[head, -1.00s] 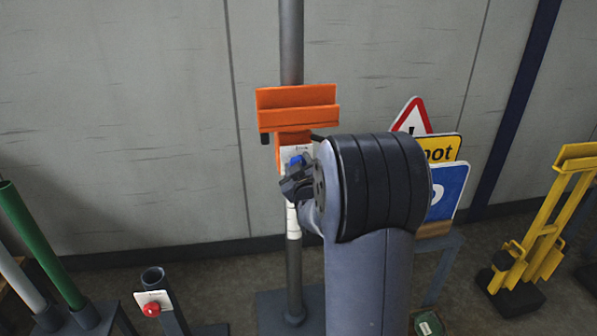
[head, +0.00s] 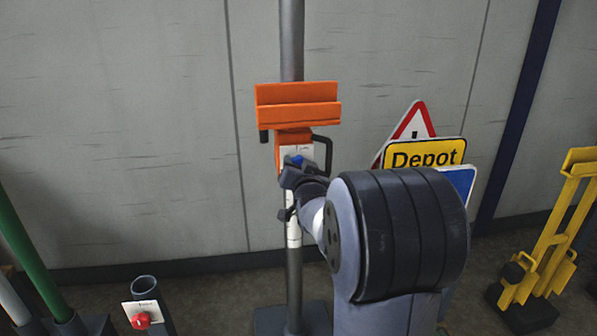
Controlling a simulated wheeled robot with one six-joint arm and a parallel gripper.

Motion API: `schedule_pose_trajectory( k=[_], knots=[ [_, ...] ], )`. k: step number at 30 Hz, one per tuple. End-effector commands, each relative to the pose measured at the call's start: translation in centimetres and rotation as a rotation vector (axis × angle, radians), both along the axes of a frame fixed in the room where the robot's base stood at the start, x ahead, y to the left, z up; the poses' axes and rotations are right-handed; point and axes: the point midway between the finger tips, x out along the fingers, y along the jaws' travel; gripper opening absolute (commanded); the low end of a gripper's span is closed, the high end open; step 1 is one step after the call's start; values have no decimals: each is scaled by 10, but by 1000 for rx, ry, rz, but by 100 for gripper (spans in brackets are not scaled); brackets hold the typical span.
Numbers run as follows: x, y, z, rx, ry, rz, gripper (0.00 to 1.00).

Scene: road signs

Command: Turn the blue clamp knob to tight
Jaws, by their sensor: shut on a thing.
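The blue clamp knob (head: 297,160) sits on the front of the orange clamp (head: 294,137), just below its orange ledge. Only a small part of the knob shows; the rest is hidden by my gripper. My gripper (head: 294,172) is at the knob and shut on it. A white label plate (head: 306,151) lies behind the knob; its marks are too small to read. The clamp is on an upright grey pole (head: 292,40). A dark handle (head: 325,152) stands out at the clamp's right side.
Road signs stand at the right: a red-edged triangle (head: 413,122), a yellow "Depot" sign (head: 428,153) and a blue sign (head: 462,180). A red knob (head: 140,320) on a plate is at the lower left. A yellow stand (head: 548,240) is at the far right.

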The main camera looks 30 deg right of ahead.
Motion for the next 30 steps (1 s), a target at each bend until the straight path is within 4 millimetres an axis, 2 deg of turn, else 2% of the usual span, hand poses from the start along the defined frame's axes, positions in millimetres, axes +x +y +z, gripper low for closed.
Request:
schedule_pose_trajectory(
  k=[30],
  knots=[
    [0,0,2,928,-269,1,20]
  ],
)
